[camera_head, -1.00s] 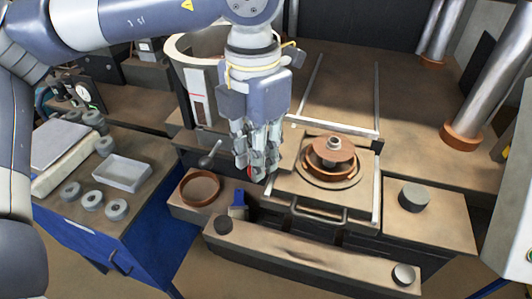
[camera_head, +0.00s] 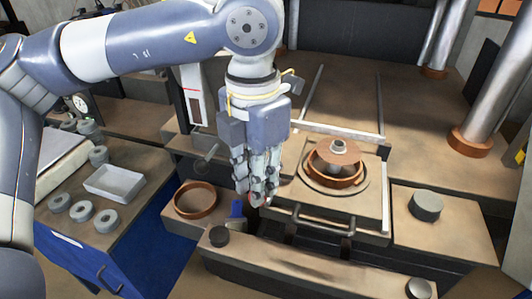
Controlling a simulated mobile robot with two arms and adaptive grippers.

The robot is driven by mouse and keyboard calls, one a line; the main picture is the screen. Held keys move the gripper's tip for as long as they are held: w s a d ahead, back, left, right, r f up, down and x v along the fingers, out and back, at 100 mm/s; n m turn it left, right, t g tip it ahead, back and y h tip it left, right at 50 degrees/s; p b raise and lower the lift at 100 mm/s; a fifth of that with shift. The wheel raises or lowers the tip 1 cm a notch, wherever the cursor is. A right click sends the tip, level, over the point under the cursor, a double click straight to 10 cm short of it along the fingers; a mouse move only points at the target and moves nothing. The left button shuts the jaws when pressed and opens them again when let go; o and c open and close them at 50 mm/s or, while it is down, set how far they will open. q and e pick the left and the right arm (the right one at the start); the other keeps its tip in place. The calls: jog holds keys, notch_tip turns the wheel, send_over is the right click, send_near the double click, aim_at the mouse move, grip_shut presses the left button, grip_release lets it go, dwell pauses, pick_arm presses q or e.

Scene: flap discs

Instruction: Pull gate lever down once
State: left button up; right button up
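My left gripper (camera_head: 256,204) points straight down at the front left of the press bed, between the brown ring and the disc fixture. Its fingers are close together; whether they are shut on anything is hidden. A small red spot (camera_head: 266,203) shows at the fingertips; I cannot tell whether it is a knob or part of the gripper. A small lever with a round grey end (camera_head: 207,153) stands left of the gripper, apart from it, and shows faintly. I cannot tell which part is the gate lever. My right gripper is not in view.
The fixture plate (camera_head: 376,210) carries a copper-coloured disc stack (camera_head: 338,155); a dark handle (camera_head: 322,226) is in front. Dark round buttons stand on the front bar. A side bench at left holds a tray (camera_head: 114,181) and grey rings.

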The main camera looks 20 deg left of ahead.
pick_arm(q)
jog(key=shift+f, duration=0.2)
jog(key=shift+r+p, duration=0.6)
jog(key=shift+r, duration=0.3)
notch_tip(320, 180, up, 8)
jog(key=p, duration=0.4)
jog(key=shift+p, duration=0.3)
